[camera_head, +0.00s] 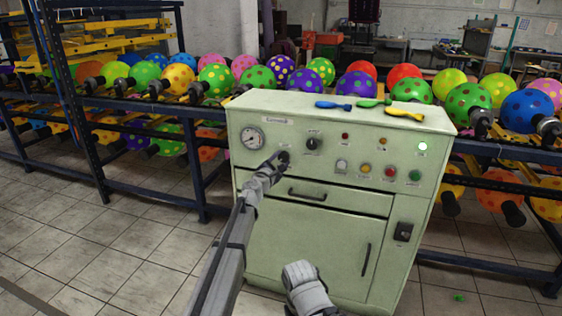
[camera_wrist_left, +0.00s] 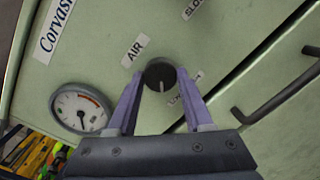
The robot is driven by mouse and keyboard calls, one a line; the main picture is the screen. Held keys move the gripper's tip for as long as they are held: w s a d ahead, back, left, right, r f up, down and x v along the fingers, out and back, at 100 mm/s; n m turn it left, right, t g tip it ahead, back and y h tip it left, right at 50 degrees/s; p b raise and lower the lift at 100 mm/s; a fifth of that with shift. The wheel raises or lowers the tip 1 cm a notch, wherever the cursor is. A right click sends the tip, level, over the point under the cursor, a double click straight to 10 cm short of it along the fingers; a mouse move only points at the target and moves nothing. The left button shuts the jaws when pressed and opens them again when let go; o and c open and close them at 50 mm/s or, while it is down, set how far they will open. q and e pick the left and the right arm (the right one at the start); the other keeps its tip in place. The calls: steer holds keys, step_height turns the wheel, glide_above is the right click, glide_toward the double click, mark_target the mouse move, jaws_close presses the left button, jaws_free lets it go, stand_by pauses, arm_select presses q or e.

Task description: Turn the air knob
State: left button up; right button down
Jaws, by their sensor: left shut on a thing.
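The air knob (camera_wrist_left: 160,76) is a round black knob with a pale pointer line, under the label AIR (camera_wrist_left: 137,48) on a pale green cabinet (camera_head: 318,240). My left gripper (camera_wrist_left: 158,92) has its two purple fingers on either side of the knob and is shut on it. In the head view my left gripper (camera_head: 278,160) reaches the panel just right of the gauge and covers most of the knob. My right gripper (camera_head: 300,275) is low in front of the cabinet, away from the panel; its jaw state is unclear.
A round gauge (camera_head: 252,138) sits left of the knob, and another black knob (camera_head: 313,143) sits right. Several buttons and lamps line the panel. A drawer handle (camera_head: 307,194) protrudes below. Racks of dotted balloons (camera_head: 215,80) stand behind.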

arm_select(q)
jaws_close()
steer(key=shift+m, duration=0.3)
steer(key=m+p, duration=0.1)
steer(key=m, duration=0.2)
steer(key=shift+r+m, duration=0.1)
steer(key=shift+m, duration=0.2)
steer(key=m, duration=0.4)
steer(key=shift+d+p, duration=0.1)
steer(key=shift+p, duration=0.2)
steer(key=m+y, duration=0.1)
steer(key=m, duration=0.4)
steer(key=shift+m+g, duration=0.3)
steer(key=m+y, duration=0.1)
steer(key=m, duration=0.4)
steer(key=shift+s+d, duration=0.1)
